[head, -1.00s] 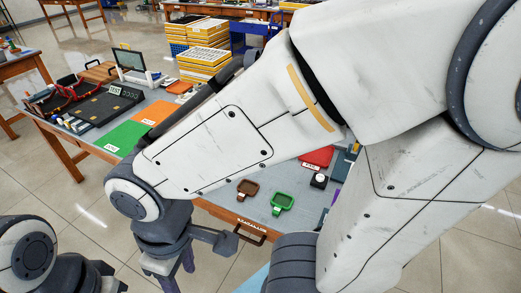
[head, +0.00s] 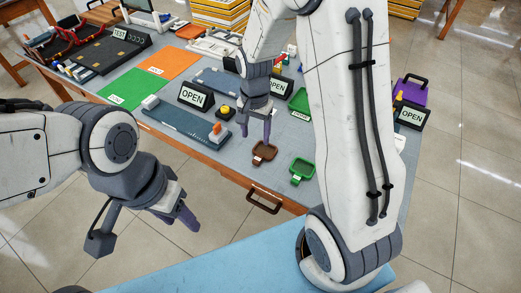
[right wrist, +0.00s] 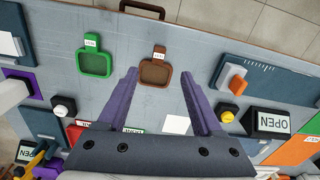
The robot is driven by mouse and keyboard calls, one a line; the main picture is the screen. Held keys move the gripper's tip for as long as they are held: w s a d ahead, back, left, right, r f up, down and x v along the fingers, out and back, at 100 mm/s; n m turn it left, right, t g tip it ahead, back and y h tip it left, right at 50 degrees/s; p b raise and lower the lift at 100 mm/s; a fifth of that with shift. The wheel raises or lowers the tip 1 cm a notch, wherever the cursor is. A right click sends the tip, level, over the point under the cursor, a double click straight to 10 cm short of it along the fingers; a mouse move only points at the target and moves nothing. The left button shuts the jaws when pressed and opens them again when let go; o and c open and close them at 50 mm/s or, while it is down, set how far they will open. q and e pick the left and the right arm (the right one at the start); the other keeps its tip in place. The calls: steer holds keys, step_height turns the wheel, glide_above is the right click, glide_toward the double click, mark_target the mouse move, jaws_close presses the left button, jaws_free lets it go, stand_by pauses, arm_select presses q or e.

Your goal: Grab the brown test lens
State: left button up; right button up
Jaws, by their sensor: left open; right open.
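The brown test lens (head: 264,152) lies flat on the grey table, a small frame with a tab handle pointing to the table's front edge. It also shows in the right wrist view (right wrist: 154,73), between and a little beyond the fingertips. My right gripper (head: 256,132) is open above and just behind the lens, apart from it, also in the right wrist view (right wrist: 160,75). A green test lens (head: 301,170) lies to the right of the brown one. My left gripper (head: 184,215) is open and empty, off the front of the table.
A blue tray with an orange slider (head: 215,132) lies left of the lens. OPEN signs (head: 196,95), a yellow button (head: 225,110) and a green tray (head: 299,100) stand further back. A drawer handle (head: 264,201) juts from the table's front edge.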

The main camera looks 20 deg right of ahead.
mark_target(258, 158)
steer(key=shift+m, duration=0.6)
steer(key=f, duration=0.2)
steer(key=d+f, duration=0.1)
steer(key=f, duration=0.1)
steer(key=d+f, duration=0.1)
steer(key=f, duration=0.1)
steer(key=shift+w+f, duration=0.25)
steer(key=shift+w, duration=0.15)
steer(key=shift+a+f+p, duration=0.1)
steer(key=shift+a+f, duration=0.05)
steer(key=shift+f, duration=0.8)
steer(key=shift+a+f+p, duration=0.1)
steer(key=shift+a+f, duration=0.1)
steer(key=shift+f, duration=0.8)
steer(key=shift+a+f+p, duration=0.1)
steer(key=shift+a+f, duration=0.05)
steer(key=shift+f, duration=0.8)
jaws_close()
